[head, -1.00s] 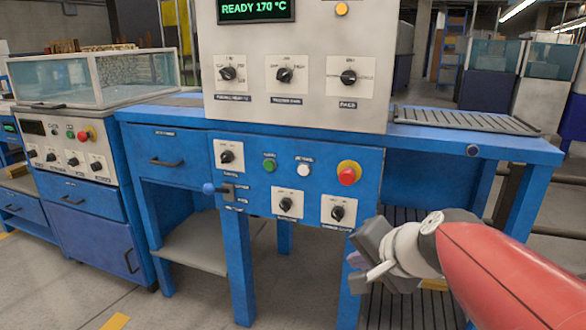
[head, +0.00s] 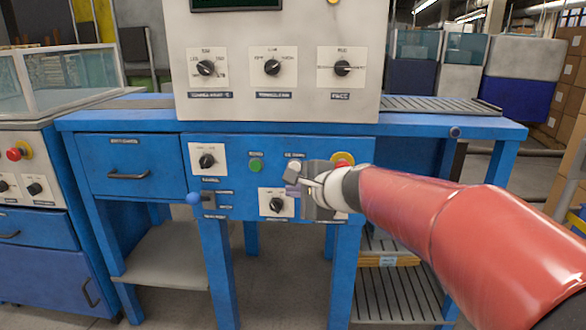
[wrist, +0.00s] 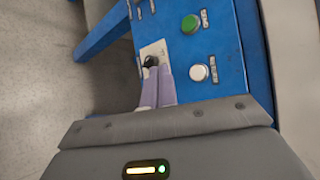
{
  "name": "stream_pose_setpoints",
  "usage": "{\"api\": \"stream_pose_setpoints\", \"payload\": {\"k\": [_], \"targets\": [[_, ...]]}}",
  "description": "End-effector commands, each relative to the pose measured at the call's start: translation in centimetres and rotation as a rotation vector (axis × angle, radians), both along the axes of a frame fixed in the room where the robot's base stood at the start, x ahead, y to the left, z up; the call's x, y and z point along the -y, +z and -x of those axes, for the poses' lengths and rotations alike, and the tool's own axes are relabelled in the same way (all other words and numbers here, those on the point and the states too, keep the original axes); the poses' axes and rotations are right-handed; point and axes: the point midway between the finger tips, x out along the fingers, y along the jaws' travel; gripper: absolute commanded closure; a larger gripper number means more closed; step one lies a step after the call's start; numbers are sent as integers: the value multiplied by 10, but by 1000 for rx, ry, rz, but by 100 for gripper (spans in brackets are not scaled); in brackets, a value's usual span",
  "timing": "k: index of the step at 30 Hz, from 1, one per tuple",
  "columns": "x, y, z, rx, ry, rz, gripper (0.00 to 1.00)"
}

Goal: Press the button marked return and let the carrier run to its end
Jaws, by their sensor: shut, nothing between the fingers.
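A white round button sits beside a green button (head: 256,165) on the blue control panel (head: 232,178). Its small label is too blurred to read surely. No carrier can be made out.
A red stop button (head: 344,159) is partly hidden behind my gripper. A blue-knobbed lever (head: 194,198) sticks out at the panel's lower left. Dials (head: 207,161) surround the buttons. A drawer (head: 133,168) is at left; the blue bench top (head: 440,122) extends right.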

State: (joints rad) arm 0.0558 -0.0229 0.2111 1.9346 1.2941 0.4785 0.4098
Motion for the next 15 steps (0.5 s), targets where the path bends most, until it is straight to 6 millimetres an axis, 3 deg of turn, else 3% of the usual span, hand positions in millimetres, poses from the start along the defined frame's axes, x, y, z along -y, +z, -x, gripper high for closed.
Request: {"api": "stream_pose_setpoints", "payload": {"k": [7, 15], "targets": [[1, 1, -14, -2, 1, 1, 100], [2, 2, -53, -2, 1, 1, 100]]}}
